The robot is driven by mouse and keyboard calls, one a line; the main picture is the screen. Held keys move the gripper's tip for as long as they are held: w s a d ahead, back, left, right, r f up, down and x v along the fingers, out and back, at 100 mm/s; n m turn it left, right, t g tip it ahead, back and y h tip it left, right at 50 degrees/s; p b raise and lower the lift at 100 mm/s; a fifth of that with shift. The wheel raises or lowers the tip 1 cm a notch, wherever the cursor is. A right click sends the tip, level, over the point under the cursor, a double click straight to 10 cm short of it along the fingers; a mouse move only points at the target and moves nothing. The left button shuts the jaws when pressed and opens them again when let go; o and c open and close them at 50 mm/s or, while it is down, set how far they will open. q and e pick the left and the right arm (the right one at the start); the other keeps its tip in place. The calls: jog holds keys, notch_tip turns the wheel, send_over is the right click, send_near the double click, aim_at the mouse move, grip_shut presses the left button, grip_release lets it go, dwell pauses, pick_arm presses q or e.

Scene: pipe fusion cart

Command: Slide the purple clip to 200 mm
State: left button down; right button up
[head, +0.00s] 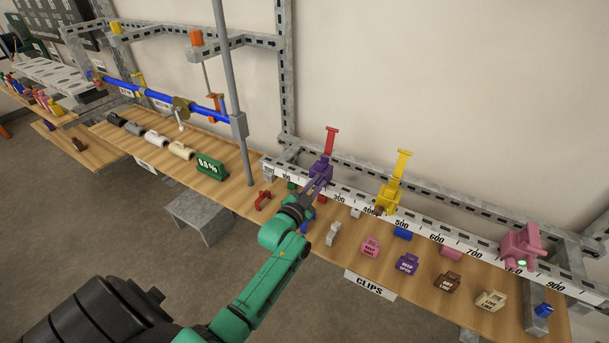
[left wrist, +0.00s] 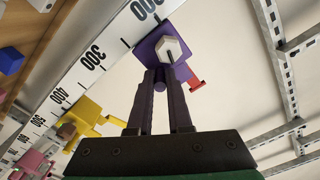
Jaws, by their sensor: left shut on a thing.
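The purple clip (head: 320,168) sits on the white ruler rail (head: 432,231), near its left end and left of the 300 label. A red upright handle (head: 331,141) rises at the clip. My left gripper (head: 317,186) reaches it from the front and is shut on it. In the left wrist view the two dark fingers (left wrist: 165,84) meet the purple clip (left wrist: 152,50), which has a pale knob on its face. The clip is beside the rail between a label ending in 00, its first digit cut off, and 300. The exact reading is hidden. My right gripper is not in view.
A yellow clip (head: 389,196) and a pink clip (head: 520,243) with a green light stand farther right on the rail. Several loose labelled clips, including a brown one (head: 447,281), lie on the wooden shelf. A grey post (head: 232,90) stands left of the purple clip.

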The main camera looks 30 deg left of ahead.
pick_arm(q)
jog(key=c, duration=0.8)
grip_release()
jog(key=shift+c, duration=0.2)
jog(key=shift+s, duration=0.1)
jog(key=s+b, duration=0.2)
jog(key=s, duration=1.2)
jog(key=shift+s, duration=0.15)
jog(key=shift+d+f, duration=0.1)
